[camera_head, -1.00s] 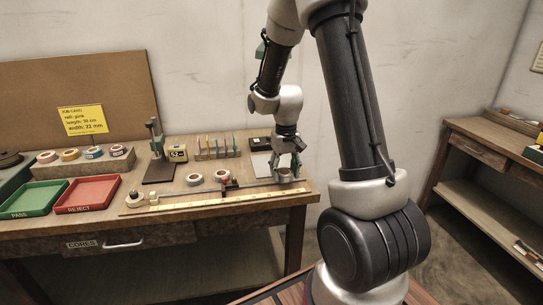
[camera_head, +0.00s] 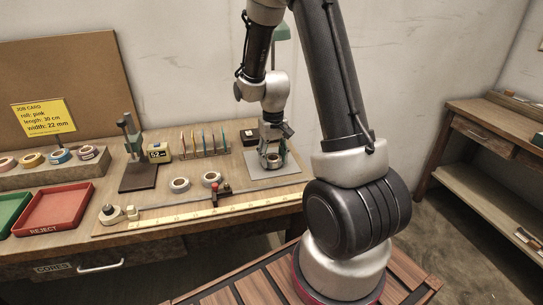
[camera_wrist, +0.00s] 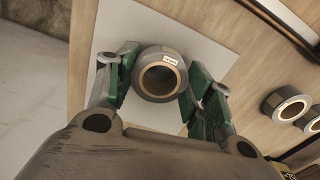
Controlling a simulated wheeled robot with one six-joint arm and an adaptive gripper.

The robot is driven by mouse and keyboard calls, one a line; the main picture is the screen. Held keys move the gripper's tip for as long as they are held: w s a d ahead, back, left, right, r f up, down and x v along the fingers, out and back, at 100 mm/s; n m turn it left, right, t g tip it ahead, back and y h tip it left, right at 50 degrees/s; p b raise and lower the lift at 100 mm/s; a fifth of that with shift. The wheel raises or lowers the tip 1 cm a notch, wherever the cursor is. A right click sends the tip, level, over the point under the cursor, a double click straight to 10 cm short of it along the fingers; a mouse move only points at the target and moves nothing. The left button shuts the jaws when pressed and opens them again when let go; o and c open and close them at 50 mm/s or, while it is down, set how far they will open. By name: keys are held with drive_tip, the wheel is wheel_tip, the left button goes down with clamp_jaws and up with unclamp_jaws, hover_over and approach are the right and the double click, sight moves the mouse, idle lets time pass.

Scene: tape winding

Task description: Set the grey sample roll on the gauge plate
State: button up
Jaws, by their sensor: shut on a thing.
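My gripper (camera_head: 273,157) is shut on the grey sample roll (camera_head: 272,164), over a pale grey sheet (camera_head: 258,172) at the table's right. In the wrist view the grey roll (camera_wrist: 142,84), with a small white label and a tan core, sits between the green fingertips (camera_wrist: 158,82). The pale sheet (camera_wrist: 110,40) lies behind it; I cannot tell whether the roll touches it. The dark plate looks bare.
Two rolls (camera_head: 180,185) (camera_head: 211,179) lie between the dark plate and the pale sheet. A red tray (camera_head: 60,207) is at left.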

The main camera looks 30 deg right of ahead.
drive_tip(key=shift+f, duration=0.25)
drive_tip(key=shift+f, duration=0.1)
drive_tip(key=o, duration=0.9)
